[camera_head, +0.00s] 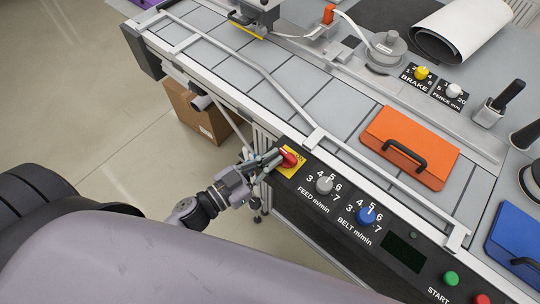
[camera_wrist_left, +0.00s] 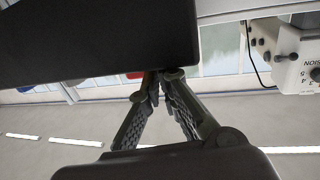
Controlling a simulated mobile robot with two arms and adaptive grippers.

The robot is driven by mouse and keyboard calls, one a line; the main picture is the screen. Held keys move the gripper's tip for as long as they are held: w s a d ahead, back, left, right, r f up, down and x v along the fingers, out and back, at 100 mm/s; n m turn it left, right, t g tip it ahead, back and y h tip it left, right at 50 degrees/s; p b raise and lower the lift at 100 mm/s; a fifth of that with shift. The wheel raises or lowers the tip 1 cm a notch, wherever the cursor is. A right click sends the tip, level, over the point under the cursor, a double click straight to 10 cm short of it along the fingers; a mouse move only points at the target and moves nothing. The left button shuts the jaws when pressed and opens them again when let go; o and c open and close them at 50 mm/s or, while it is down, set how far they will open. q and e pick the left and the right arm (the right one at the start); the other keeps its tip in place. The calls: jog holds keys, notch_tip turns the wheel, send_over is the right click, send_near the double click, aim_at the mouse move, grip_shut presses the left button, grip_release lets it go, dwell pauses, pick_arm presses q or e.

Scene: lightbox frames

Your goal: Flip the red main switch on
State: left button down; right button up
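The red main switch (camera_head: 289,158) is a red knob on a yellow plate (camera_head: 297,166) at the left end of the black control panel (camera_head: 324,208). My left gripper (camera_head: 274,160) is right at the switch, its fingertips beside or against the knob's left side. In the left wrist view its fingers (camera_wrist_left: 163,77) converge to a narrow gap at the tips, close under a large black surface. The knob cannot be made out between them, so whether they grip it is unclear. My right gripper is not in view.
A grey knob (camera_head: 324,184) and a blue knob (camera_head: 366,216) sit further right on the panel, then a green START button (camera_head: 450,278). A metal rail (camera_head: 262,75) runs above. An orange cover (camera_head: 410,145) lies on the table. A cardboard box (camera_head: 205,112) stands below.

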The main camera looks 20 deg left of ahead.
pick_arm(q)
jog(key=shift+w+r+m+g+h, duration=0.1)
jog(key=shift+m+g+h, duration=0.3)
jog(key=shift+h, duration=0.2)
jog(key=shift+w+r+m+g+h, duration=0.1)
jog(key=shift+m+g+h, duration=0.2)
jog(key=shift+m+h, duration=0.25)
jog(key=shift+w+a+f+m+g+h+p, duration=0.1)
jog(key=shift+m+g+h+p, duration=0.05)
jog(key=shift+m+g+h, duration=0.45)
jog(key=shift+a+f+m+g+h+p, duration=0.15)
jog(key=shift+m+g+h, duration=0.3)
jog(key=shift+g+h, duration=0.25)
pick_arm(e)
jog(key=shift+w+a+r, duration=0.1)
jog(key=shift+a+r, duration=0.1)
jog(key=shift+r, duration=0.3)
